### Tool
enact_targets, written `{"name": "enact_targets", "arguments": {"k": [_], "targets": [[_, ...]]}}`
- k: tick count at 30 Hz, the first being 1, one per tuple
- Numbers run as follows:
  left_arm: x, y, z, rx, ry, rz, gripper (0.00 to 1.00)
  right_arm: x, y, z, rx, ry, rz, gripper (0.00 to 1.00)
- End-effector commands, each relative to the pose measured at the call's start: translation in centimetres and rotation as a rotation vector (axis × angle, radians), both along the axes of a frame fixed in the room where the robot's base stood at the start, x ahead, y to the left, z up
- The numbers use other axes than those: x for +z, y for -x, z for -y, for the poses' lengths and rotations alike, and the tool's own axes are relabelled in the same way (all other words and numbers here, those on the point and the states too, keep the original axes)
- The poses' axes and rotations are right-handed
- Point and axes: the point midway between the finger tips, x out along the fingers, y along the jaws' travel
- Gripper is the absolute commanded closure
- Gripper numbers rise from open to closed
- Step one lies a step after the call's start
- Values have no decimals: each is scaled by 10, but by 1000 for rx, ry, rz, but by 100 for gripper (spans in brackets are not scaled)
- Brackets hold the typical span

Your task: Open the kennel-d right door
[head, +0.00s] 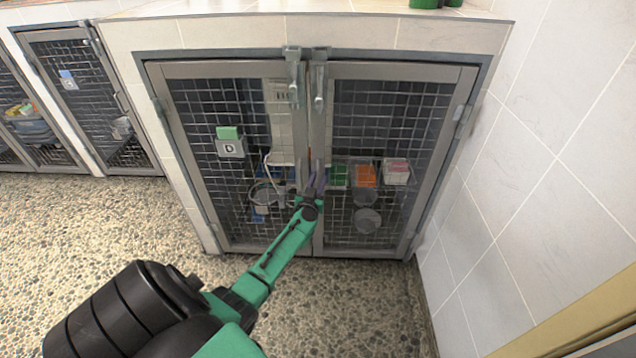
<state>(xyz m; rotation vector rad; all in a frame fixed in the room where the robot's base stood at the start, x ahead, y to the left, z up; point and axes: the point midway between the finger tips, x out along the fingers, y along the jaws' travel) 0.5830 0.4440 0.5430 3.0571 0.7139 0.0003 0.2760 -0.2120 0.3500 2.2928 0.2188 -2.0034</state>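Kennel D is a double-door metal mesh kennel with a "D" tag (230,148) on its left door (208,115). The right door (390,115) looks shut, its inner edge close beside the left door's. Two latches (319,85) hang at the top where the doors meet. My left gripper (316,172) is at the middle seam between the doors, at about mid height, by the right door's inner edge. Its fingers point up and are small; I cannot tell whether they are shut on anything there. My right gripper is not in view.
Behind the mesh are green, orange and pink-white boxes (366,175) and metal bowls (367,220). A tiled wall (560,140) stands close on the right. Another mesh kennel (85,90) is at the left. The pebbled floor (350,310) in front is clear.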

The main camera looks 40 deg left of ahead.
Motion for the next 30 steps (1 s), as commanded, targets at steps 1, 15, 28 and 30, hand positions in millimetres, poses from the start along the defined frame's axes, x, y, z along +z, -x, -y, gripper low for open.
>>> {"name": "enact_targets", "arguments": {"k": [1, 15, 28, 30], "targets": [[0, 0, 0, 0, 0, 0, 74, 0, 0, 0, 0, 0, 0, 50], [0, 1, 0, 0, 0, -1, 100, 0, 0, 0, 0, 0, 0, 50], [-1, 1, 1, 0, 0, -1, 100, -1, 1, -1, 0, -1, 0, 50], [-1, 1, 1, 0, 1, -2, 100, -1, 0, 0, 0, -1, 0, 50]]}}
